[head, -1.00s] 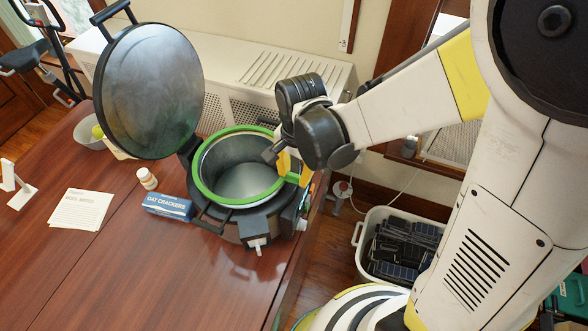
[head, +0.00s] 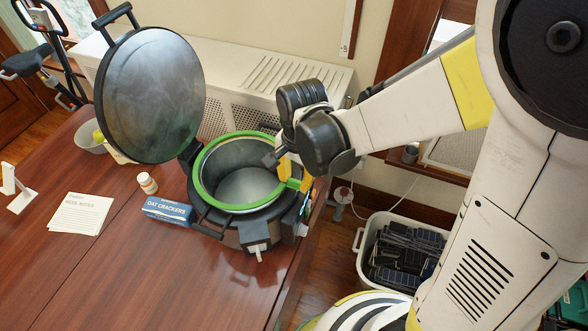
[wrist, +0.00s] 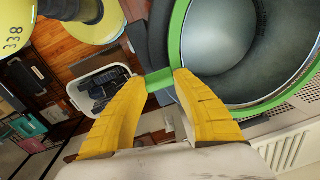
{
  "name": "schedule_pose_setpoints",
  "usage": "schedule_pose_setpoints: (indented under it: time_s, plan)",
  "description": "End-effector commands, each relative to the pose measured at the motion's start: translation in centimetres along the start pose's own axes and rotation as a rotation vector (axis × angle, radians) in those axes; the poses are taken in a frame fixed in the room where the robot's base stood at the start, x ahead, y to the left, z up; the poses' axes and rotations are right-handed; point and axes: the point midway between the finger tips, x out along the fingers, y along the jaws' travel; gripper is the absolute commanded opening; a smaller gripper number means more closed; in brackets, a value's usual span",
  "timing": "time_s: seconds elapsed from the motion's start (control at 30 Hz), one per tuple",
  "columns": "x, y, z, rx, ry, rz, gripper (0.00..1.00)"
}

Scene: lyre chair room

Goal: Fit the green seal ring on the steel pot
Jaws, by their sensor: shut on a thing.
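The green seal ring (head: 199,191) lies level over the mouth of the steel pot (head: 232,236); the wrist view also shows the ring (wrist: 175,45) and the pot's interior (wrist: 222,42). Dark pot rim shows outside the ring at the left and front in the head view. I cannot tell whether the ring touches the rim or hovers just above it. My gripper (head: 291,178) is at the ring's right side. Its yellow fingers (wrist: 161,80) are shut on the ring's green tab. The pot's round lid (head: 150,95) stands open at the left.
A blue cracker box (head: 167,211), a small bottle (head: 147,183), a notes sheet (head: 78,213) and a bowl (head: 90,137) are on the wooden table (head: 115,265). A white bin (head: 361,240) of dark panels stands on the floor to the right. A white radiator cover (head: 235,75) is behind.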

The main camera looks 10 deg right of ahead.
Motion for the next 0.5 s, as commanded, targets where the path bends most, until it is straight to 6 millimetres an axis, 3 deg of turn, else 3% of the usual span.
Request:
schedule_pose_setpoints:
  time_s: [0.5]
  plan:
    - [1.4, 0.1, 0.0, 0.0, 0.0, 0.0, 0.0]
